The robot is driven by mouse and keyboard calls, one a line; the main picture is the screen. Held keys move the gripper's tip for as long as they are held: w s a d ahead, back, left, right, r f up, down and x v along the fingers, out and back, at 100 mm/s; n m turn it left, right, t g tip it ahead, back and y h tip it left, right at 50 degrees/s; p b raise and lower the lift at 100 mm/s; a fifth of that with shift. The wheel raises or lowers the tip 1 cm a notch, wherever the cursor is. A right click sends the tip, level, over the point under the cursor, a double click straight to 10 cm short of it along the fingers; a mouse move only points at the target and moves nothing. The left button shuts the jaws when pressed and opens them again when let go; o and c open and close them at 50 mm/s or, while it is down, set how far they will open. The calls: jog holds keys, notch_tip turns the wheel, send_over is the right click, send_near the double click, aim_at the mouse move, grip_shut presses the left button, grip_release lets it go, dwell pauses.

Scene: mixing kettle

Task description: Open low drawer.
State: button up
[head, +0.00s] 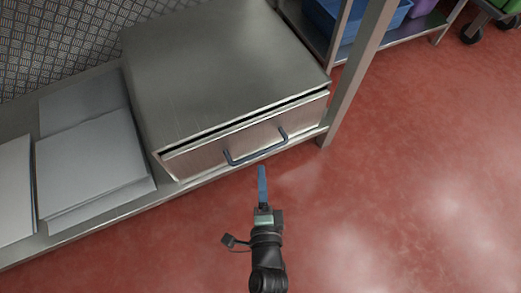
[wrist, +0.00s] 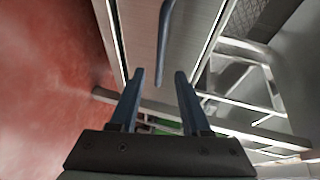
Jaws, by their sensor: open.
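The low drawer (head: 205,157) is in a metal cabinet on a low shelf, its front facing my arm. Its top edge shows a thin dark gap under the cabinet top. A dark bar handle (head: 256,154) runs across the drawer front. My gripper (head: 262,170) is just in front of and below the handle in the head view, apart from it. In the wrist view my two blue fingers (wrist: 157,75) are spread with nothing between them. The handle (wrist: 164,38) shows beyond the fingertips, in line with the space between them. The drawer front (wrist: 140,30) is behind it.
Flat grey panels (head: 90,165) lie on the shelf left of the cabinet. A metal post (head: 358,75) stands close to the cabinet's right side. A blue bin (head: 365,15) is on a shelf at the back. The red floor (head: 420,190) is clear in front and right.

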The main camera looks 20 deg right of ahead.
aim_at(261, 151)
jog(key=b+x, duration=0.2)
jog(key=x, duration=0.6)
jog(key=shift+w+d+f+b, duration=0.1)
jog(key=shift+w+b, duration=0.2)
jog(key=shift+w, duration=0.1)
grip_shut()
dwell(0.9)
